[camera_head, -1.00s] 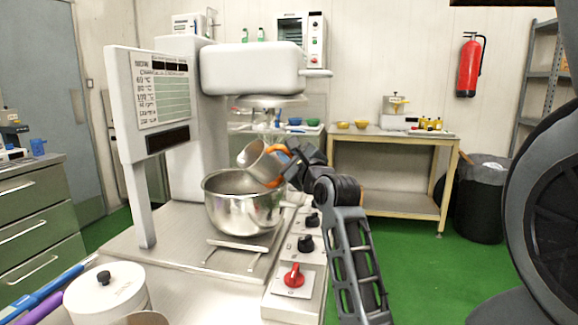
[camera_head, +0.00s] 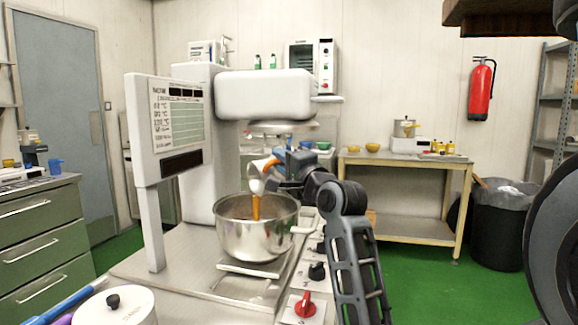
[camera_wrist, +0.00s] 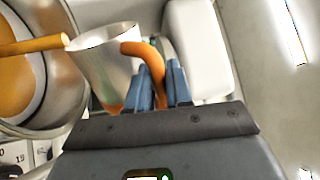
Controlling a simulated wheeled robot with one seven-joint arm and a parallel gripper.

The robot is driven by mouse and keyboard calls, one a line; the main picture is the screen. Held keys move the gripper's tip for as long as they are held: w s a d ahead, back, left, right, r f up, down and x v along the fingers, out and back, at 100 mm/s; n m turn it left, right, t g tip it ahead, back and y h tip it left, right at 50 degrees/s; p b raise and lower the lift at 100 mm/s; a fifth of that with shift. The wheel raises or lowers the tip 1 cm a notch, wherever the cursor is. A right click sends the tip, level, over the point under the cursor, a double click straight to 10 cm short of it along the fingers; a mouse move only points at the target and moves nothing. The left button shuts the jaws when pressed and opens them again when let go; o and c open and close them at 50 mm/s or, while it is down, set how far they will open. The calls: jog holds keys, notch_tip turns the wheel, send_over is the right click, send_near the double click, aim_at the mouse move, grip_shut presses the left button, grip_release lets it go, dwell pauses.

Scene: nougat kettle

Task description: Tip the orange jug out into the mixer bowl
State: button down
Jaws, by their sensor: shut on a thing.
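The jug (camera_head: 258,178) is a small metal cup with an orange handle. It is tipped above the mixer bowl (camera_head: 250,236), and an orange stream (camera_head: 256,206) falls from it into the bowl. My gripper (camera_head: 284,172) is shut on the jug's handle, to the right of and above the bowl. In the wrist view the blue fingers (camera_wrist: 162,85) close on the orange handle (camera_wrist: 148,58), and the jug body (camera_wrist: 105,68) lies left of them. The stream (camera_wrist: 35,46) runs left from its mouth. Orange stuff (camera_wrist: 18,85) shows inside the bowl.
The white mixer head (camera_head: 262,95) hangs just above the jug. A white lidded pot (camera_head: 115,308) stands at the front left. Knobs, one red (camera_head: 305,306), line the mixer's front right. A bench (camera_head: 420,168) with yellow bowls stands behind.

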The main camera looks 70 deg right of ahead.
jog(key=w+a+n, duration=0.1)
jog(key=n, duration=0.1)
jog(key=w+a+r+n+y, duration=0.1)
jog(key=n, duration=0.2)
jog(key=a+r+n+y, duration=0.1)
jog(key=n, duration=0.1)
jog(key=shift+w+a+t+p, duration=0.15)
jog(key=shift+w+t+p, duration=0.2)
jog(key=shift+w+t, duration=0.05)
jog(key=shift+r, duration=0.15)
notch_tip(320, 180, up, 7)
jog(key=m+g+h+p, duration=0.3)
jog(key=m+p, duration=0.8)
jog(key=m, duration=1.7)
jog(key=shift+m+g, duration=0.4)
jog(key=shift+g, duration=0.7)
jog(key=shift+s, duration=0.1)
